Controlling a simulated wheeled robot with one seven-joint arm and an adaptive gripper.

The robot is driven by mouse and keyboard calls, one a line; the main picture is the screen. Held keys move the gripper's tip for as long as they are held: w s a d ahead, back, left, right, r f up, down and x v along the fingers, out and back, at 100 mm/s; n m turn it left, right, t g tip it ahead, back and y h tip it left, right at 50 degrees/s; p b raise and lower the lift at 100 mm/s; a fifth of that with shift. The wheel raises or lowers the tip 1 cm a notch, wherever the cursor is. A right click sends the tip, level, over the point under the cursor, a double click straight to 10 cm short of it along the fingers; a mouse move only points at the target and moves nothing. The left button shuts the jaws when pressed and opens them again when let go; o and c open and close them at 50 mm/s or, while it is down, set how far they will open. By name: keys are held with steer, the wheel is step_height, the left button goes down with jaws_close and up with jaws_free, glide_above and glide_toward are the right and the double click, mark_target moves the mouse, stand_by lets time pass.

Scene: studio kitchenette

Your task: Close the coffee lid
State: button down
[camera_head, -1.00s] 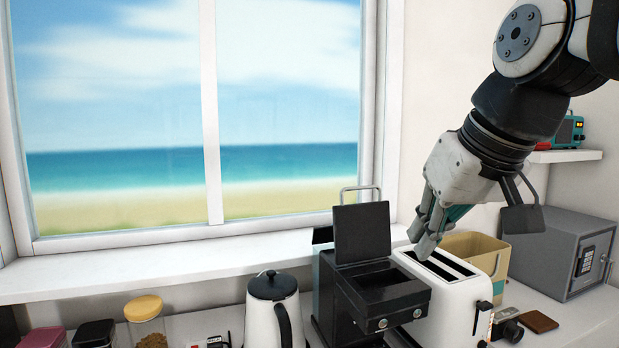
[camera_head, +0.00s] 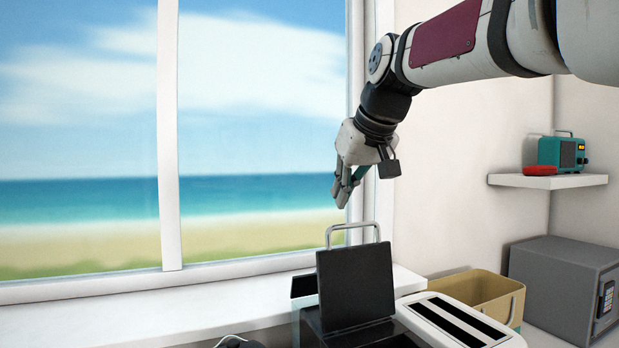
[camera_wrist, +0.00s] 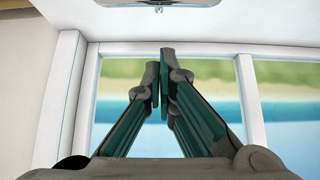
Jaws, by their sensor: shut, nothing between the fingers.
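The coffee machine (camera_head: 309,322) is black and stands at the bottom of the head view, its lower part cut off by the picture edge. Its coffee lid (camera_head: 356,287) is a black square panel standing upright, open. My gripper (camera_head: 341,202) is shut and empty, fingers pointing down. In the head view it appears above the lid, in front of the window. In the wrist view my gripper (camera_wrist: 161,62) shows its fingertips together with nothing between them. The lid does not show in the wrist view.
A white toaster (camera_head: 447,325) stands right of the machine. A metal handle (camera_head: 352,226) rises behind the lid. A tan box (camera_head: 480,288) and a grey safe (camera_head: 565,285) stand further right. A shelf (camera_head: 548,181) holds a teal radio (camera_head: 562,152). The window (camera_head: 80,150) lies behind.

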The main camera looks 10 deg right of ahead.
steer(key=f, duration=0.1)
steer(key=s+f, duration=0.1)
steer(key=f, duration=0.1)
steer(key=shift+s+d+p, duration=0.2)
steer(key=shift+s+p, duration=0.1)
steer(key=shift+p, duration=0.1)
steer(key=shift+s, duration=0.1)
